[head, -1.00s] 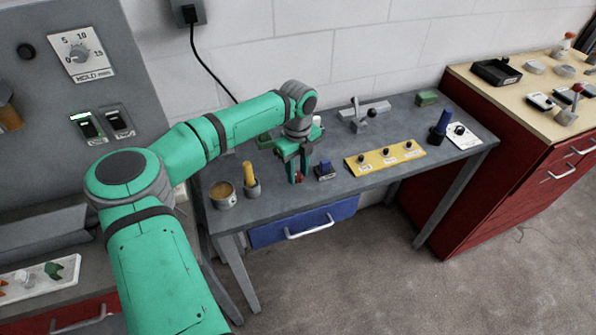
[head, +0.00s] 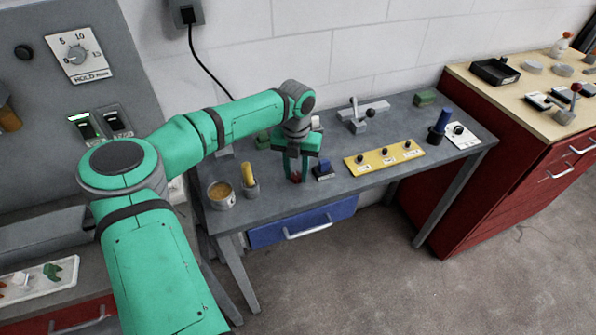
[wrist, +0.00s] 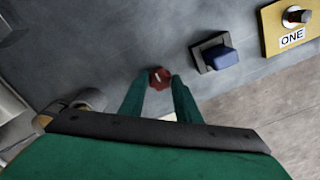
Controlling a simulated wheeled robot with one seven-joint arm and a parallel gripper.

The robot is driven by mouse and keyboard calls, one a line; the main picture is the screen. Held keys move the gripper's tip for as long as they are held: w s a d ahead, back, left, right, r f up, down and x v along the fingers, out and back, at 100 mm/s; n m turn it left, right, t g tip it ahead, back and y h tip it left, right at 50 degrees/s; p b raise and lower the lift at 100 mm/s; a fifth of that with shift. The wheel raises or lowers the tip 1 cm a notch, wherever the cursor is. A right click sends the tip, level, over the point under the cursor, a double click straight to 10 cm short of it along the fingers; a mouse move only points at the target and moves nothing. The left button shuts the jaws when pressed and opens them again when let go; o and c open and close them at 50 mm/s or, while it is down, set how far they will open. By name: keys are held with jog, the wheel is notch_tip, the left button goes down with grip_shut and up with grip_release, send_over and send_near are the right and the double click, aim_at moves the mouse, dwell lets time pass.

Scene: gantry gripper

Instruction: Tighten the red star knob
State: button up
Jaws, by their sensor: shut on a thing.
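The red star knob (head: 296,178) stands near the front edge of the grey workbench (head: 330,197). It also shows in the wrist view (wrist: 160,77), with a pale mark on its top. My gripper (head: 296,174) points straight down over it, with one green finger on each side of the knob. In the wrist view my gripper (wrist: 158,84) is shut on the knob, its fingertips touching the knob's sides. The fingers hide part of the knob in the head view.
A blue-handled block (head: 323,171) sits close to the knob's right. A tin (head: 222,198) and a yellow-handled tool holder (head: 250,185) stand to its left. A yellow panel with black knobs (head: 385,156) lies further right. A blue drawer (head: 303,224) is below the bench front.

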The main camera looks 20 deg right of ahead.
jog(key=m, duration=0.4)
jog(key=shift+w+a+m, duration=0.1)
jog(key=shift+m, duration=0.2)
jog(key=m, duration=0.4)
jog(key=shift+m, duration=0.3)
jog(key=m, duration=0.6)
jog(key=shift+w, duration=0.1)
jog(key=m, duration=0.7)
jog(key=shift+m, duration=0.3)
jog(key=m, duration=0.4)
jog(key=shift+m, duration=0.3)
jog(key=m, duration=0.5)
jog(key=shift+d+m, duration=0.2)
jog(key=shift+m, duration=1.5)
jog(key=shift+a, duration=0.15)
